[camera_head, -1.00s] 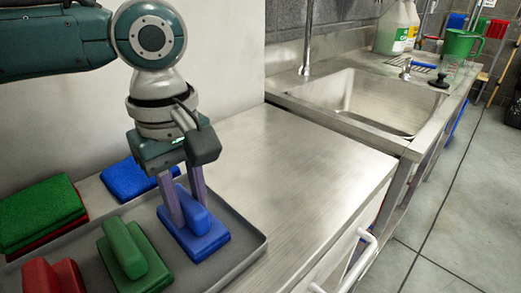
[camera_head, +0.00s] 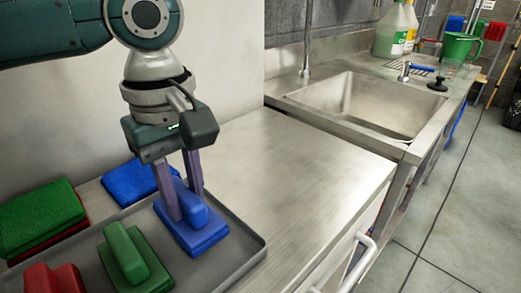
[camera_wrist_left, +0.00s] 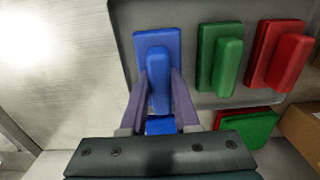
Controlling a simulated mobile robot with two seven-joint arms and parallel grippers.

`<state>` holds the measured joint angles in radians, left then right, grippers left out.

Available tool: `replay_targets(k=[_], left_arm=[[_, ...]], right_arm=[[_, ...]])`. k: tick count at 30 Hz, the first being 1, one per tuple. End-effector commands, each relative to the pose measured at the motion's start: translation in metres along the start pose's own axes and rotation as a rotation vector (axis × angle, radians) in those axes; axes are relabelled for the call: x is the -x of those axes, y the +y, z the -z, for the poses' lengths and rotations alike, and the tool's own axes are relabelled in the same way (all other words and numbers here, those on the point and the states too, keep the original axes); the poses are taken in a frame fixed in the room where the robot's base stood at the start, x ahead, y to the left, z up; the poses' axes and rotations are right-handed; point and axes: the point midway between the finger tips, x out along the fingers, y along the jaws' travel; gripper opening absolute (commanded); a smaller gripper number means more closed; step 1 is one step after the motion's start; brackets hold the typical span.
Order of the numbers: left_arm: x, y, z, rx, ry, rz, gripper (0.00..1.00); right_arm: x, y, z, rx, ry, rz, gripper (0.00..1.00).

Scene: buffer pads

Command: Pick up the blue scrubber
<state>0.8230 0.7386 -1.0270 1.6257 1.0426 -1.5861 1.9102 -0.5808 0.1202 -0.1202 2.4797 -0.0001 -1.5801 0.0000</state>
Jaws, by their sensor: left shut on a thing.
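The blue scrubber (camera_head: 191,239) has a flat base with a raised handle bar. It is above the right part of the grey tray, seemingly just clear of it, though the gap is hard to tell. My left gripper (camera_head: 187,215) points down and is shut on the handle, one finger on each side. The left wrist view also shows the blue scrubber (camera_wrist_left: 157,42) between the fingers of my left gripper (camera_wrist_left: 158,90). My right gripper is in neither view.
In the tray (camera_head: 246,268) are a green scrubber (camera_head: 126,254) and a red scrubber (camera_head: 52,279), left of the blue one. The steel counter (camera_head: 290,170) is bare towards the sink (camera_head: 385,103).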

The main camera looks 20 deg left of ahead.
Motion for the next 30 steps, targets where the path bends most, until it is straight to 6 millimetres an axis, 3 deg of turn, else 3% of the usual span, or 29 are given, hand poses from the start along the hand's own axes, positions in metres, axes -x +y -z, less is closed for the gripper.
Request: replay_targets(k=[9,15,21,30], left_arm=[[0.095,0.001,0.0,0.0,0.0,-0.007,0.0],[0.145,0.001,0.0,0.0,0.0,-0.005,0.0],[0.171,0.001,0.0,0.001,-0.001,-0.002,0.0],[0.176,0.0,0.0,0.001,-0.001,0.0,0.0]], right_arm=[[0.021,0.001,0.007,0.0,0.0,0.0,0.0],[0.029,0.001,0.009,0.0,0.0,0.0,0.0],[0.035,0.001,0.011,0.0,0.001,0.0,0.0],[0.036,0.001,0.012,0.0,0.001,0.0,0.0]])
